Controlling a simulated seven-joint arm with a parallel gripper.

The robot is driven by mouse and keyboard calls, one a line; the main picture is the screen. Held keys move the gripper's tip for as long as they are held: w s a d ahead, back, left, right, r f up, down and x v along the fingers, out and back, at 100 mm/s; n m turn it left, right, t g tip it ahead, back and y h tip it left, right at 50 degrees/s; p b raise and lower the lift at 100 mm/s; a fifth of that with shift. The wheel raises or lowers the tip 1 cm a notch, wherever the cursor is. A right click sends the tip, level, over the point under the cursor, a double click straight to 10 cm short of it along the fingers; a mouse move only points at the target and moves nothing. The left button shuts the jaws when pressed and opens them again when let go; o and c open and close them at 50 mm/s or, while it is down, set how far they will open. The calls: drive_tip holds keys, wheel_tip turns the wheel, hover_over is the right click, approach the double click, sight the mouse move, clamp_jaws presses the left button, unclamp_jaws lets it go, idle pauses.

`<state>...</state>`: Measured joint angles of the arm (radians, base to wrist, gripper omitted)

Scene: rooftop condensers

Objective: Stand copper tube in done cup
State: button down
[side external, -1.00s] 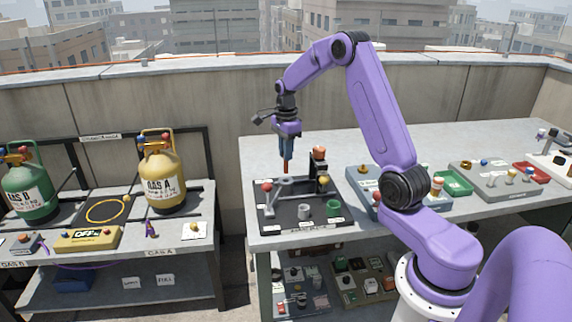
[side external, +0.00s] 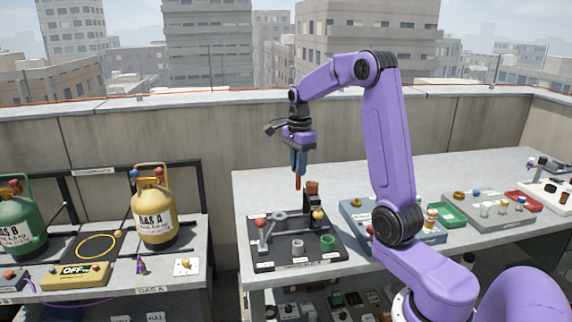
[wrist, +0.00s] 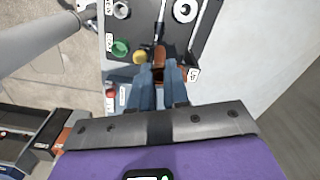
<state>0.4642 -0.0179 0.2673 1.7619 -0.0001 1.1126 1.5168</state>
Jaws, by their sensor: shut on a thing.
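My gripper (side external: 298,172) is shut on the copper tube (side external: 297,183), which points down from the fingertips, roughly upright. It hangs in the air above the back of a dark board, clear of both cups. A grey cup (side external: 297,246) and a green cup (side external: 327,242) stand on the board's front part; I cannot read which label says done. In the wrist view my fingers (wrist: 158,80) close around the copper-brown tube end (wrist: 157,74). The green cup (wrist: 121,48) and grey cup (wrist: 121,10) show at upper left there.
The dark board (side external: 270,254) also bears a copper-brown capped post (side external: 312,188) close beside the tube, a yellow ball (side external: 318,214), a red-topped post (side external: 261,222) and a grey ring (side external: 280,216). More trays stand to the right on the grey bench (side external: 420,175).

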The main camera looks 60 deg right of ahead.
drive_tip(key=s+a, duration=0.1)
drive_tip(key=s, duration=1)
wheel_tip(320, 180, down, 12)
drive_tip(key=shift+s+a, duration=0.15)
drive_tip(key=shift+f, duration=1.95)
idle(2.1)
drive_tip(key=c, duration=1)
unclamp_jaws()
drive_tip(key=shift+c, duration=0.2)
drive_tip(key=shift+r, duration=0.1)
wheel_tip(320, 180, up, 17)
drive_tip(key=shift+r, duration=0.15)
